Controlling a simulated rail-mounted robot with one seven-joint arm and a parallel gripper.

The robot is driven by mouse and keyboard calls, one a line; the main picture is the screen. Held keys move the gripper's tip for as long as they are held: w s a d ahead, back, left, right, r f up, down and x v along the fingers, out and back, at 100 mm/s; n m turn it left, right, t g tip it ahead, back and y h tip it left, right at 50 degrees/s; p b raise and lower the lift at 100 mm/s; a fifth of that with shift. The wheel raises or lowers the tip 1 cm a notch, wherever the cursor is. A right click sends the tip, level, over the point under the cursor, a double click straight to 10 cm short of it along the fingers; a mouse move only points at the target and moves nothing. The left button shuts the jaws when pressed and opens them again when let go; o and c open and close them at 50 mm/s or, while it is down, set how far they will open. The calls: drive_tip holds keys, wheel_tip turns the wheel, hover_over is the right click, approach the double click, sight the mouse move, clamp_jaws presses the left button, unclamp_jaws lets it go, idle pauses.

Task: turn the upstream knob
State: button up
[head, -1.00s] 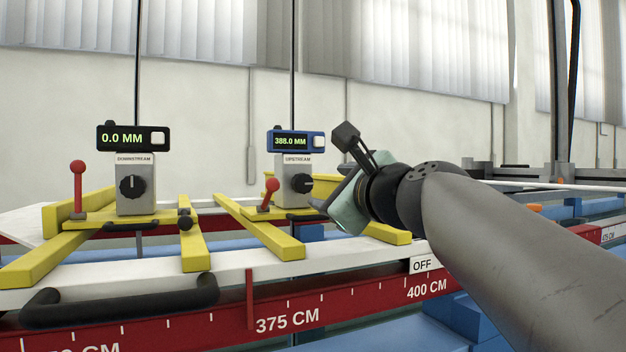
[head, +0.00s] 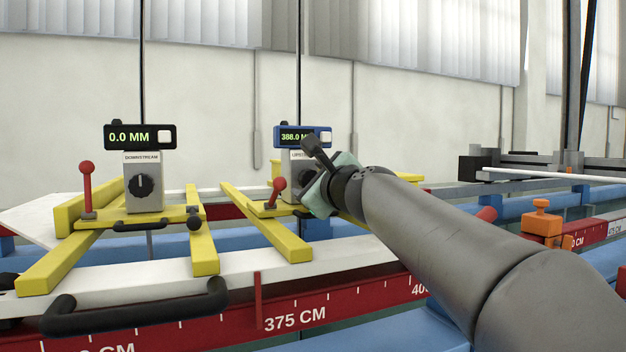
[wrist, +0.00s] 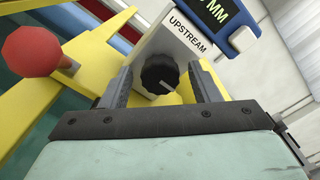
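The upstream knob (wrist: 159,74) is a round black dial with a pale pointer line, on a grey box labelled UPSTREAM (wrist: 190,40). In the wrist view it shows between the two grey fingers of my gripper (wrist: 161,80), which are apart with one on each side. I cannot tell whether either finger touches it. In the head view my gripper (head: 318,188) is in front of the upstream box and largely hides the knob. The blue-framed display (head: 295,136) above it reads 388.0, its right part covered by my gripper.
A red ball-topped lever (wrist: 34,52) stands left of the box; it also shows in the head view (head: 277,186). The downstream knob (head: 144,186) sits on its own box farther left, under a black display (head: 130,136) reading 0.0 MM. Yellow carriage bars (head: 265,225) lie below.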

drive_tip(key=c, duration=0.9)
drive_tip(key=shift+o, duration=0.2)
drive_tip(key=shift+m+p, duration=0.4)
drive_tip(key=shift+m, duration=0.5)
drive_tip(key=o, duration=1)
drive_tip(key=shift+s, duration=0.1)
drive_tip(key=b+v, duration=0.4)
drive_tip(key=v, duration=1.3)
drive_tip(key=shift+d, duration=0.2)
